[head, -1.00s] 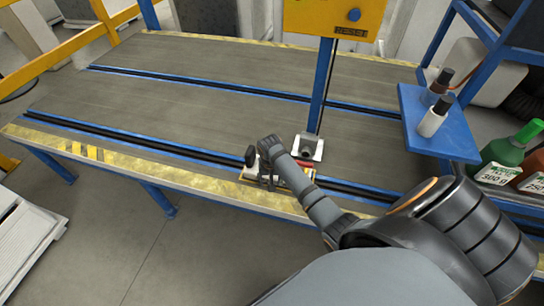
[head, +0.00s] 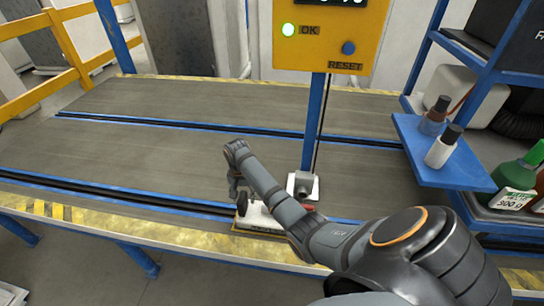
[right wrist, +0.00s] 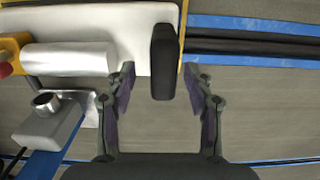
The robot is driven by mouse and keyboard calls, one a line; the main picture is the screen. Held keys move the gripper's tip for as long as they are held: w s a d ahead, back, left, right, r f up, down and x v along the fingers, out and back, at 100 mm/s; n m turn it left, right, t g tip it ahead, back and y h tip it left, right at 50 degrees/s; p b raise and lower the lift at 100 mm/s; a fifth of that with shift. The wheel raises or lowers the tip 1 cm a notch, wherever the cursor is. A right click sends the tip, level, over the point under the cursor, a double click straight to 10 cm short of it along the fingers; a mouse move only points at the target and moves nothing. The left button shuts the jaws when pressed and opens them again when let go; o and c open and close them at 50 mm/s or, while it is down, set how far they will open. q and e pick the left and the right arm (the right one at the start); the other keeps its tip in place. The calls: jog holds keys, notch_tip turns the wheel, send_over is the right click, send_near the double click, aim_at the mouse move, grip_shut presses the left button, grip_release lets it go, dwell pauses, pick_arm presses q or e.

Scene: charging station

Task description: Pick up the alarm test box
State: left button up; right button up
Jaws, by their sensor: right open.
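A low device, which appears to be the alarm test box (head: 258,217), sits on the near edge of the grey platform. It has a white top, a yellow edge and an upright black handle. In the right wrist view the alarm test box (right wrist: 90,15) shows a white cylinder, with a red knob on a yellow part at far left. My right gripper (right wrist: 159,84) is open, with the black handle (right wrist: 164,62) between its fingers and apart from both. In the head view my right gripper (head: 236,188) is over the handle end, and my arm hides part of the box.
A blue post (head: 313,125) with a grey foot stands just behind the box and carries a yellow panel (head: 325,45) with a lit green OK lamp. A blue shelf (head: 460,175) with bottles is at right. The platform (head: 150,155) is clear at left.

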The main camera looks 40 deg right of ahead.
jog(key=shift+f, duration=0.3)
jog(key=f, duration=0.2)
jog(key=f+b, duration=0.1)
jog(key=f, duration=0.1)
jog(key=shift+s+a, duration=0.1)
jog(key=shift+a, duration=0.3)
jog(key=shift+f, duration=0.35)
pick_arm(q)
jog(key=shift+w+f+t, duration=0.15)
jog(key=shift+w+f, duration=0.1)
jog(key=shift+w, duration=0.25)
jog(key=shift+w+f+t, duration=0.15)
jog(key=shift+w+f, duration=0.05)
jog(key=shift+w, duration=0.3)
jog(key=shift+s, duration=0.1)
pick_arm(e)
jog(key=shift+r, duration=0.1)
jog(key=shift+c, duration=0.4)
jog(key=shift+c, duration=1.2)
pick_arm(q)
jog(key=shift+s, duration=0.2)
pick_arm(e)
grip_shut()
